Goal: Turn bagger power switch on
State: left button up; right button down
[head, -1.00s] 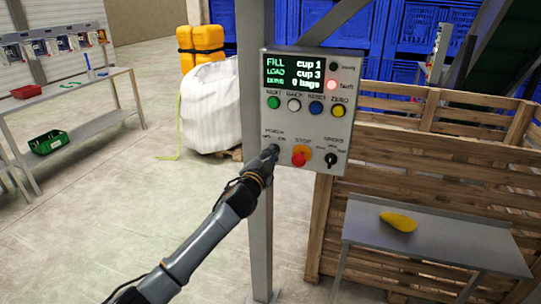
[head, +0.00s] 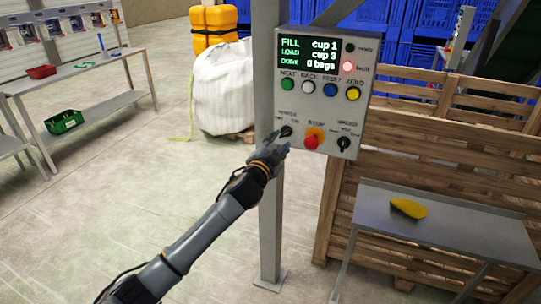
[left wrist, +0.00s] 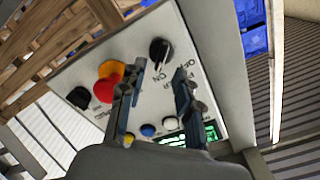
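The bagger's control panel (head: 322,108) is a grey box on a post. Its black power switch (head: 286,131) is a round knob at the lower left, with OFF and ON marks. The switch also shows in the left wrist view (left wrist: 161,50), just beyond the fingertips. I cannot tell for sure which mark it points at. My left gripper (head: 276,147) is just below the switch in the head view. In the left wrist view my left gripper (left wrist: 161,72) has its two fingers apart with nothing between them. My right gripper is not in view.
A red stop button (head: 311,142) on an orange base and a black speed knob (head: 344,143) sit right of the switch. The display is lit and the fault lamp (head: 347,67) glows red. A small metal table (head: 450,235) with a yellow object stands at the lower right.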

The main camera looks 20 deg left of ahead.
pick_arm(q)
jog(key=s, duration=0.8)
jog(key=shift+s+a, duration=0.15)
jog(key=shift+s, duration=0.2)
